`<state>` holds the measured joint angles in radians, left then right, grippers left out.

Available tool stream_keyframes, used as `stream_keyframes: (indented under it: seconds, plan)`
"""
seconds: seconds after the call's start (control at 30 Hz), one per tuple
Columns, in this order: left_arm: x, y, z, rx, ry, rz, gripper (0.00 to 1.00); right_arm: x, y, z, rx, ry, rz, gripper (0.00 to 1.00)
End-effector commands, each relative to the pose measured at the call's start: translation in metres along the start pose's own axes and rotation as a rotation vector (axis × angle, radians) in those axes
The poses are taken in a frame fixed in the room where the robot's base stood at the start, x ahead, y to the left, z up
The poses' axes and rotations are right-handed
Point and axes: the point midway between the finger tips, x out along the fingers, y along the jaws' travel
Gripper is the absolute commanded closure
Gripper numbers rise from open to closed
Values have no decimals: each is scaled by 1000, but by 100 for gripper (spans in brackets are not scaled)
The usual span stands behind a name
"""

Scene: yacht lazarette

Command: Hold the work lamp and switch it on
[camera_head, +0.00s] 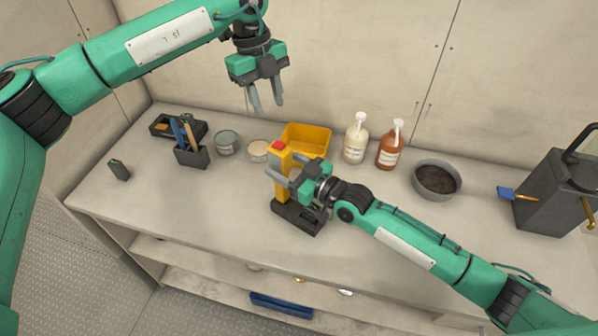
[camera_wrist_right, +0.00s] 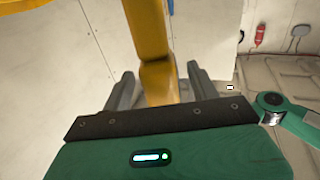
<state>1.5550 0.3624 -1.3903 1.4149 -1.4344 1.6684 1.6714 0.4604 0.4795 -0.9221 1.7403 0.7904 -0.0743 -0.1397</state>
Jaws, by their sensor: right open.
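The work lamp (camera_head: 283,182) is a yellow upright body with a red top, standing in a dark base (camera_head: 299,218) on the bench. My right gripper (camera_head: 281,165) is at the lamp's upper body, with a finger on either side of it. In the right wrist view the yellow lamp body (camera_wrist_right: 157,70) stands between the two spread fingers, with gaps visible beside it. My left gripper (camera_head: 267,106) hangs empty above the back of the bench, fingers apart and pointing down. The lamp's lower part is partly hidden by my right gripper.
Behind the lamp are a yellow bin (camera_head: 308,139) and two pump bottles (camera_head: 356,143). A grey bowl (camera_head: 437,180) and a dark canister (camera_head: 553,195) stand to the right. A tool holder (camera_head: 191,157) and tins (camera_head: 227,143) are to the left.

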Motion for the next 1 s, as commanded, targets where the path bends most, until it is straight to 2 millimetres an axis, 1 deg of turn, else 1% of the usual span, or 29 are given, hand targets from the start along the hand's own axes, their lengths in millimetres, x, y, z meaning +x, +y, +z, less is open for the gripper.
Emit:
stream_keyframes:
  seconds: [0.13, 0.4, 0.57, 0.7, 0.9, 0.93, 1.0]
  plan:
    - [0, 0, 0, 0, 0, 0, 64, 8, 0, 0, 0, 0, 0, 40]
    - [0, 0, 0, 0, 0, 0, 64, 8, 0, 0, 0, 0, 0, 40]
    - [0, 0, 0, 0, 0, 0, 64, 8, 0, 0, 0, -1, 0, 71]
    - [0, 0, 0, 0, 0, 0, 64, 8, 0, 0, 0, -1, 0, 99]
    - [0, 0, 0, 0, 0, 0, 64, 8, 0, 0, 0, -1, 0, 100]
    - [0, 0, 0, 0, 0, 0, 64, 8, 0, 0, 0, -1, 0, 68]
    - [0, 0, 0, 0, 0, 0, 64, 8, 0, 0, 0, -1, 0, 81]
